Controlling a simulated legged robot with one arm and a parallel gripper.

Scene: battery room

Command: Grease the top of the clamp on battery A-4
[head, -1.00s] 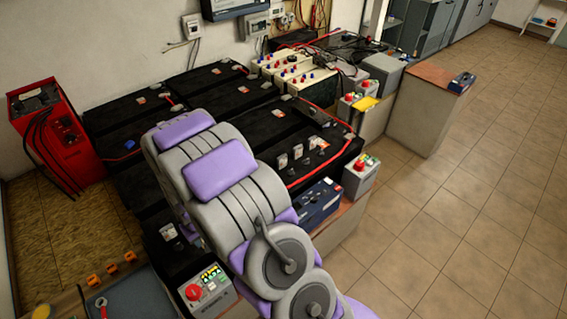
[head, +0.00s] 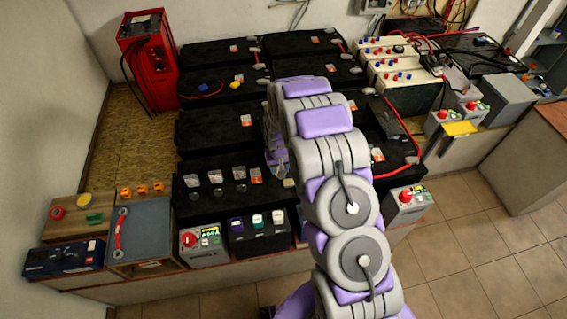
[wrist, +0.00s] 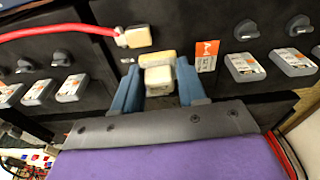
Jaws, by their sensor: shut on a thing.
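In the wrist view my gripper (wrist: 158,80) has its blue fingers shut on a small cream block with a yellowish top (wrist: 158,77); I cannot tell more of what it is. Just beyond it, a cream-coloured clamp (wrist: 134,37) sits at the end of a red cable (wrist: 60,32), on or against a black battery (wrist: 185,22). The held block is apart from the clamp in the picture, below and to its right; depth is unclear. An orange and white label (wrist: 207,55) is on the battery, too small to read as A-4.
Black batteries (head: 215,130) stand in rows on the bench. Grey tagged blocks (wrist: 245,68) and dark knobs (wrist: 246,30) flank the gripper. A red charger (head: 147,60) stands at the back left. A blue-grey tray (head: 140,237) lies front left. Tiled floor (head: 450,265) is clear at right.

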